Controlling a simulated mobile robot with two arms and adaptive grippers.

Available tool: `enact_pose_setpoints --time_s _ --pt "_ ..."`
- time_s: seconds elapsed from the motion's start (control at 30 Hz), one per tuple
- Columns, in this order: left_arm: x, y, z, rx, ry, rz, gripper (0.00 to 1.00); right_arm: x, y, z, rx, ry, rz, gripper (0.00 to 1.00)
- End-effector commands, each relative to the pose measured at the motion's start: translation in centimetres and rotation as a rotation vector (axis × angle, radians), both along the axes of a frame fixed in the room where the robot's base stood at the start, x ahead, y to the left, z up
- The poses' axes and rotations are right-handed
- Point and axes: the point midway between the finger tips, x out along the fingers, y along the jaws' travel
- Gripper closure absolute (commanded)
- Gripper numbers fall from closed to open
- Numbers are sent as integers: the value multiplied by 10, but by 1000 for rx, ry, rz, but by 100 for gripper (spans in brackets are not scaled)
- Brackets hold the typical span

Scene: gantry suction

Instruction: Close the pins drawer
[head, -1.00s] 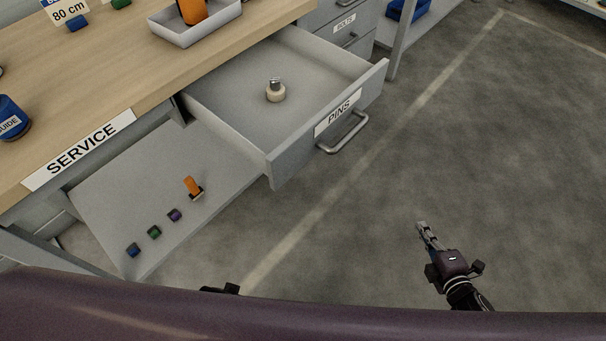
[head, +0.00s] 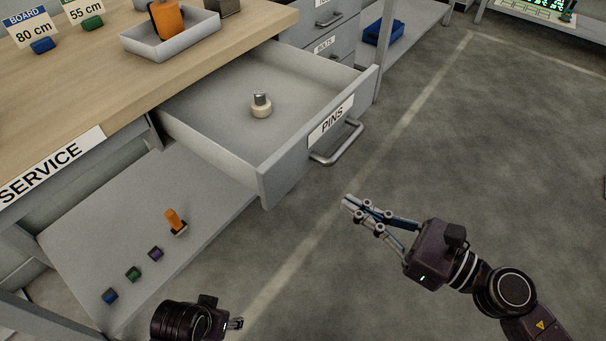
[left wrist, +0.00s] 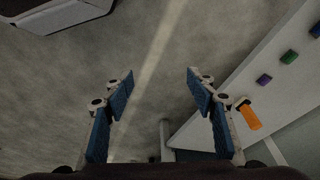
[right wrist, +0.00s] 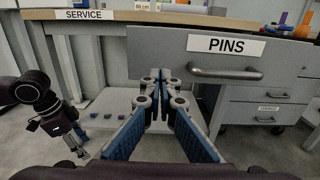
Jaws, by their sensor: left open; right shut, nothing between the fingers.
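The pins drawer (head: 285,166) is pulled out from under the bench, with a PINS label and a bar handle (head: 338,143) on its front. A small pale round part with a metal top (head: 261,105) stands inside it. My right gripper (head: 348,202) is shut and empty, in front of and below the drawer front, apart from it. In the right wrist view the drawer front (right wrist: 160,62) and handle (right wrist: 225,74) lie beyond the shut fingers (right wrist: 160,75). My left gripper (head: 238,323) is low, near the lower shelf; its fingers are open and empty in the left wrist view (left wrist: 158,75).
The wooden bench top (head: 90,100) carries a grey tray (head: 170,40) with an orange item. The lower shelf (head: 100,235) holds an orange-handled item (head: 174,218) and several small coloured blocks. Other drawers (head: 335,42) stand behind the open one. The floor at right is clear.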

Motion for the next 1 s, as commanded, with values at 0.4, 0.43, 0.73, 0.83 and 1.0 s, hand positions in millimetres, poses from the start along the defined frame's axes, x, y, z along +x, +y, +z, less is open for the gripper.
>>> enact_pose_setpoints --time_s 0.4,0.43,0.73,0.83,1.0 --pt "-11 0 -65 3 39 -6 48 30 39 3 4 0 -1 100" --pt "-12 0 -69 3 40 -6 48 32 42 3 3 -1 -1 100" --pt "-31 2 -111 5 64 -11 48 52 69 3 5 1 -2 100" --pt "-37 3 -122 6 70 -12 48 57 78 3 3 1 -1 100" --pt "-45 4 -134 6 76 -14 48 65 88 1 4 2 -2 100"
